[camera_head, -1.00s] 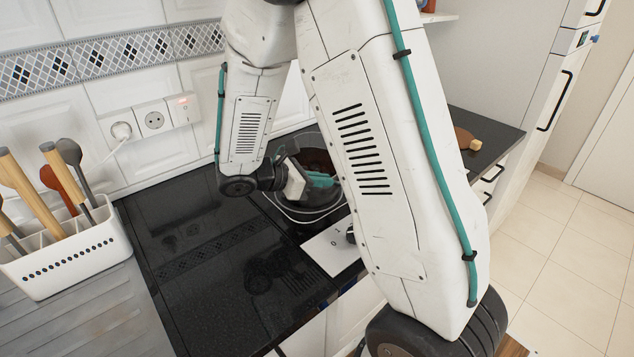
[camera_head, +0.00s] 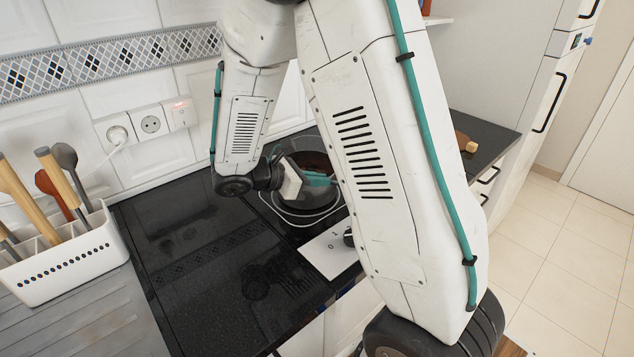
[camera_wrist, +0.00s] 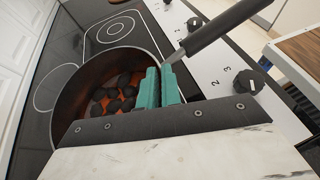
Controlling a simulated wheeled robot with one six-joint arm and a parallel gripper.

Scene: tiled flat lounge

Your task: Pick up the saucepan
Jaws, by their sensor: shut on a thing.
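The dark saucepan (camera_head: 308,198) is over the black hob at the back of the counter, partly hidden behind my arm in the head view. In the wrist view the saucepan (camera_wrist: 72,104) shows its brown inner wall, dark lumps in orange-red contents and a black handle (camera_wrist: 222,27) pointing to the upper right. My gripper (camera_head: 320,180) has teal fingers. In the wrist view my gripper (camera_wrist: 160,87) is shut on the pan's rim close to the handle's base. I cannot tell whether the pan's bottom touches the hob.
The glossy black hob (camera_head: 200,230) has free room left of the pan. Its white control panel (camera_wrist: 205,70) with black knobs lies beside the pan. A white utensil holder (camera_head: 70,262) stands at the left. A plug and cable (camera_head: 118,135) are on the wall. A dark counter (camera_head: 490,135) extends to the right.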

